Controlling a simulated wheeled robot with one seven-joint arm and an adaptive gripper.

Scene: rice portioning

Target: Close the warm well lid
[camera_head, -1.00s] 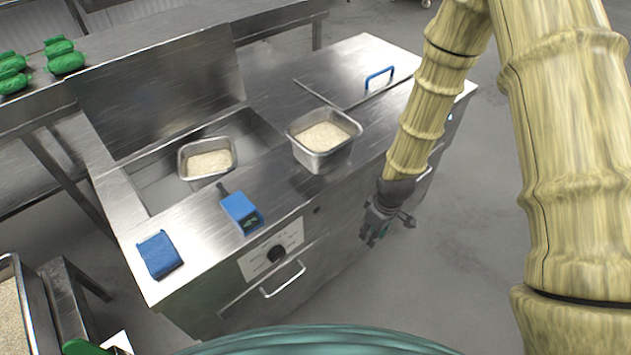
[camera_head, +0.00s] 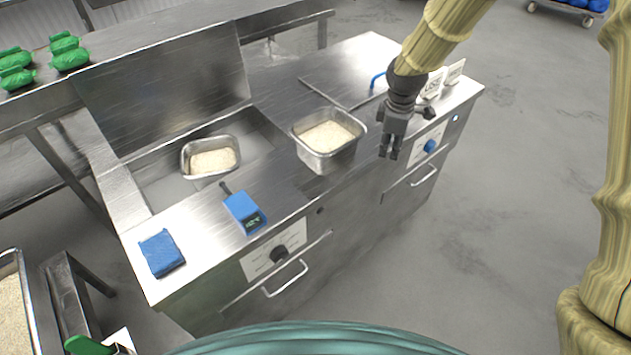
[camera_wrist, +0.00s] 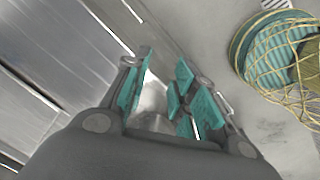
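An open well (camera_head: 160,195) is sunk in the left of the steel counter. Its steel lid (camera_head: 165,85) stands raised at the back of the well. A second, flat lid (camera_head: 335,72) lies closed at the right, and its blue handle (camera_head: 377,79) is partly hidden behind my arm. My gripper (camera_head: 388,153) points down at the counter's front edge, right of the raised lid and apart from it. In the wrist view my gripper (camera_wrist: 162,88) shows a gap between its teal finger pads and holds nothing.
A steel pan of rice (camera_head: 345,150) stands on the counter just left of my gripper. Another rice pan (camera_head: 212,162) sits in the open well. A blue thermometer (camera_head: 243,212) and a blue cloth (camera_head: 161,253) lie at the front. Open floor (camera_head: 500,220) is at right.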

